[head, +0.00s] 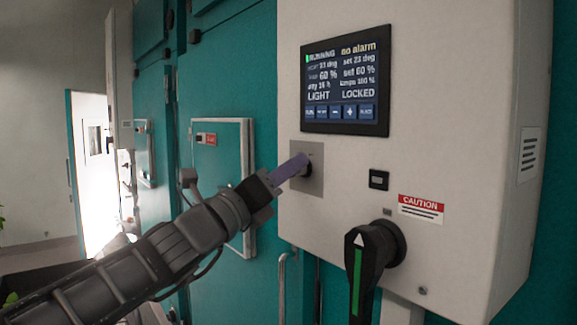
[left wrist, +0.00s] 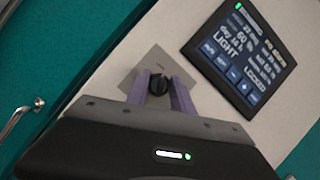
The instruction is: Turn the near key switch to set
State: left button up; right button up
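The near key switch (head: 307,167) is a round black knob on a square grey plate (head: 318,186), on the white control box. In the left wrist view the knob (left wrist: 158,84) sits between the two purple fingers of my left gripper (left wrist: 160,88), with no clear gap on either side. In the head view my left gripper (head: 291,168) reaches the knob from the left and hides part of it. The display (head: 345,82) above reads RUNNING, no alarm, LIGHT and LOCKED. My right gripper is not in view.
A large black rotary handle (head: 372,255) with a green stripe juts out at lower right. A small black switch (head: 379,180) and a caution label (head: 421,208) are beside it. A teal chamber with a white-framed panel (head: 243,190) stands behind my arm.

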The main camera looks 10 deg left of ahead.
pick_arm(q)
jog(key=shift+c, duration=0.3)
grip_shut()
jog(key=shift+f+m, duration=0.15)
jog(key=shift+m, duration=0.15)
jog(key=shift+f+m+g+h+b, duration=0.1)
jog(key=shift+m+g+h+b, duration=0.2)
jog(key=shift+m+h+b, duration=1)
jog(key=m+g+h, duration=0.1)
jog(key=m, duration=0.3)
jog(key=shift+b, duration=0.4)
jog(key=m+g+h, duration=0.1)
jog(key=m, duration=0.3)
jog(key=shift+h+b, duration=0.35)
jog(key=shift+h, duration=0.05)
jog(key=shift+m+g+h, duration=0.35)
jog(key=shift+m+g, duration=0.35)
jog(key=shift+m, duration=0.85)
jog(key=shift+m+g+h, duration=0.35)
jog(key=shift+m+g, duration=0.35)
jog(key=shift+m, duration=0.85)
